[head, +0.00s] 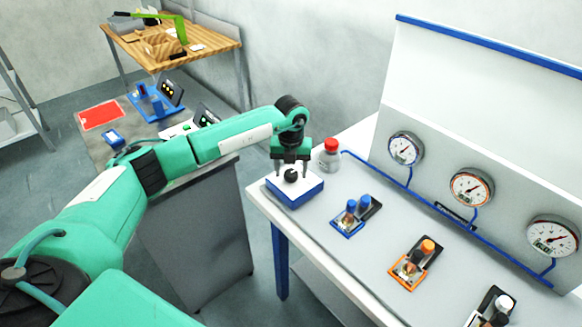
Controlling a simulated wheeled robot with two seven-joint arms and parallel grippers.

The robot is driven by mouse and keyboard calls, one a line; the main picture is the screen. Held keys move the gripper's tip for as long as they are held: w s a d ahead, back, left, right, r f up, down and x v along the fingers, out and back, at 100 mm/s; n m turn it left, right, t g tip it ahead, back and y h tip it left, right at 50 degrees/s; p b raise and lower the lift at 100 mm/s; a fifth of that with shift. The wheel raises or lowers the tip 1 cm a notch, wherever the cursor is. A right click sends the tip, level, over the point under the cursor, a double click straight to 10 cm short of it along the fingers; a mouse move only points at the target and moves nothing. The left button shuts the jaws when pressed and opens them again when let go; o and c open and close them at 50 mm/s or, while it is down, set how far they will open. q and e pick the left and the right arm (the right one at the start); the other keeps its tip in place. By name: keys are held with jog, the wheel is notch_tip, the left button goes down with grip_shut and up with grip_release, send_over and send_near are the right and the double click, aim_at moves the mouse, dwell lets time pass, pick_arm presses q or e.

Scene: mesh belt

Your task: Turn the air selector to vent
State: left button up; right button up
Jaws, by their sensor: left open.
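A white box with a blue base (305,188), likely the air selector, sits at the near left corner of the bench. A round black knob (291,176) stands on its top. My left gripper (292,169) points down right over the knob, jaws open, one finger on each side of it. I cannot tell whether the fingers touch the knob. Any position marks on the box are too small to read. My right gripper is out of view.
A red-capped jar (329,155) stands just behind the box. To the right are blue (357,212), orange (415,262) and black-and-white (493,308) fittings. Several gauges (405,149) hang on the back panel. A grey cabinet (190,230) stands left of the bench.

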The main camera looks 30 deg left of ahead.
pick_arm(q)
jog(key=c, duration=1)
jog(key=shift+f+m+b, duration=0.2)
jog(key=shift+m+b, duration=0.7)
jog(key=shift+b, duration=0.15)
jog(key=shift+m+b, duration=1.15)
jog(key=shift+m, duration=0.05)
jog(key=m+b, duration=0.2)
jog(key=m, duration=0.1)
jog(key=shift+b, duration=0.4)
jog(key=shift+r+m+b, duration=0.15)
jog(key=shift+m+b, duration=0.2)
jog(key=shift+m, duration=0.45)
jog(key=o, duration=1)
